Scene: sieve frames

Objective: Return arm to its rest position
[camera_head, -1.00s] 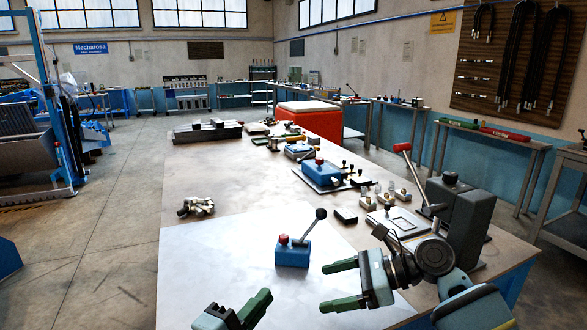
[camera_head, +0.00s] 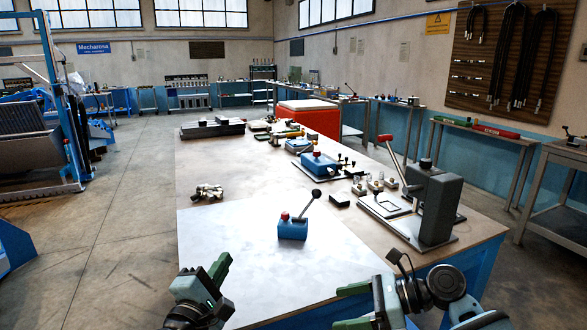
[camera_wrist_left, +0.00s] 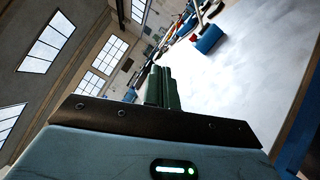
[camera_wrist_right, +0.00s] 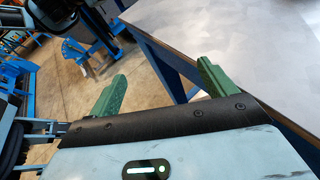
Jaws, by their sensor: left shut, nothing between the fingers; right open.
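My left gripper (camera_head: 218,272) is at the near left of the workbench in the head view, shut and empty, its green fingers pressed together. Those fingers also show in the left wrist view (camera_wrist_left: 158,88), pointing toward the bench and the room. My right gripper (camera_head: 350,306) is by the near right edge of the bench in the head view, open and empty, fingers pointing left. In the right wrist view the same fingers (camera_wrist_right: 160,85) stand wide apart, with floor and the bench's edge beyond them. Neither gripper touches any object that I can see.
A blue block with a red knob and a lever (camera_head: 293,228) stands on the pale sheet (camera_head: 250,240) on the workbench (camera_head: 215,165). A grey press with a red-handled lever (camera_head: 437,208) stands at the bench's right side. The floor (camera_head: 110,230) left of the bench is clear.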

